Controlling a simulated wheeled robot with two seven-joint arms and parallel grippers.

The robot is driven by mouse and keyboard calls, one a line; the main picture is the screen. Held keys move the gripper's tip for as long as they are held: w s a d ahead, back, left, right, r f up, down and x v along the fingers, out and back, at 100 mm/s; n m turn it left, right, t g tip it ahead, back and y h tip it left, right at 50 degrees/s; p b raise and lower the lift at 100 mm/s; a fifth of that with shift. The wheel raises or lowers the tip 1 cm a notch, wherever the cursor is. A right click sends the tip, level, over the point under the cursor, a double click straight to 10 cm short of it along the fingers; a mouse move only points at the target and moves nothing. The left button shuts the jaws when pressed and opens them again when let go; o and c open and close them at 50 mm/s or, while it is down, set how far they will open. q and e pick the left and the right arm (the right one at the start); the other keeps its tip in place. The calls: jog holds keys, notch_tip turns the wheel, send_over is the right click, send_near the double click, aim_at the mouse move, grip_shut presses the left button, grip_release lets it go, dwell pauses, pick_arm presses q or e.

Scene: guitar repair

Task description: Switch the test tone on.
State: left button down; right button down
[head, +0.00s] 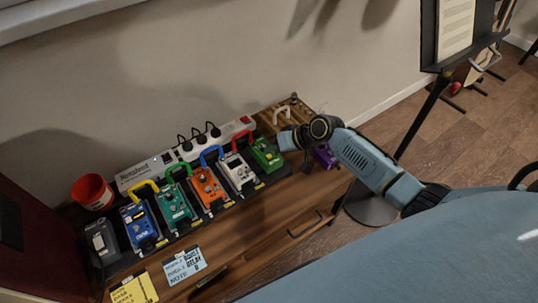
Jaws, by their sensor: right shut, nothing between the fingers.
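Nothing in the head view is clearly labelled as the test tone switch. A row of pedals stands on a dark board: a grey one (102,240), a blue one (140,222), a teal one (175,207), an orange one (207,189), a white one (238,172) and a green one (266,154). A purple box (325,157) is partly hidden behind my right arm. My left gripper is out of view.
A white power strip (158,165) with black plugs lies behind the pedals. A red cup (92,191) stands at the left. Yellow (134,290) and blue (184,265) cards lie in front. A music stand (432,50) rises at the right.

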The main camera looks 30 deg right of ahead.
jog(key=shift+f, duration=0.1)
dwell(0.4)
jog(key=shift+f, duration=0.35)
jog(key=shift+f+b, duration=0.25)
jog(key=shift+b, duration=0.15)
dwell(0.4)
jog(key=shift+r+p, duration=0.7)
jog(key=shift+p, duration=0.05)
notch_tip(320, 180, up, 6)
jog(key=p, duration=0.5)
jog(key=shift+p, duration=0.35)
